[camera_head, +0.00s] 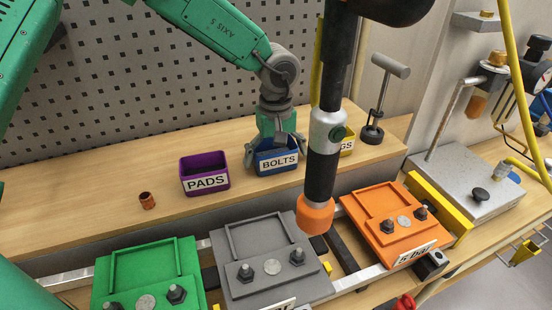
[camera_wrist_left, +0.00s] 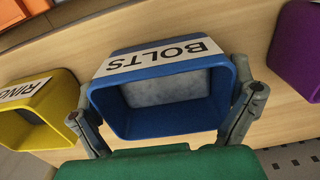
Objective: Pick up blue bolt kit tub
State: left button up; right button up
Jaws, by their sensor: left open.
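The blue bolt kit tub (camera_head: 277,161), labelled BOLTS, stands on the wooden shelf between the purple tub and a yellow tub. My left gripper (camera_head: 275,150) is above and around it, pointing down, with a finger at each side. In the left wrist view the blue tub (camera_wrist_left: 165,121) lies between the two spread fingers of my left gripper (camera_wrist_left: 167,106). Its inside looks grey at the bottom. The right finger looks very close to the tub wall; I cannot tell whether it touches. My right gripper is not in view.
A purple PADS tub (camera_head: 205,174) and a small copper-coloured bushing (camera_head: 147,201) stand left. The yellow tub (camera_head: 347,141) is partly hidden by a hanging black tube with an orange end (camera_head: 315,214). Green (camera_head: 148,275), grey (camera_head: 268,255) and orange (camera_head: 396,222) pallets lie in front.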

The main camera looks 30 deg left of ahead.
pick_arm(q)
jog(key=shift+a+f, duration=0.1)
jog(key=shift+a, duration=0.2)
jog(key=c, duration=0.3)
jog(key=shift+a, duration=0.15)
jog(key=c, duration=0.7)
jog(key=shift+a, duration=0.15)
jog(key=shift+c, duration=0.5)
jog(key=shift+d, duration=0.4)
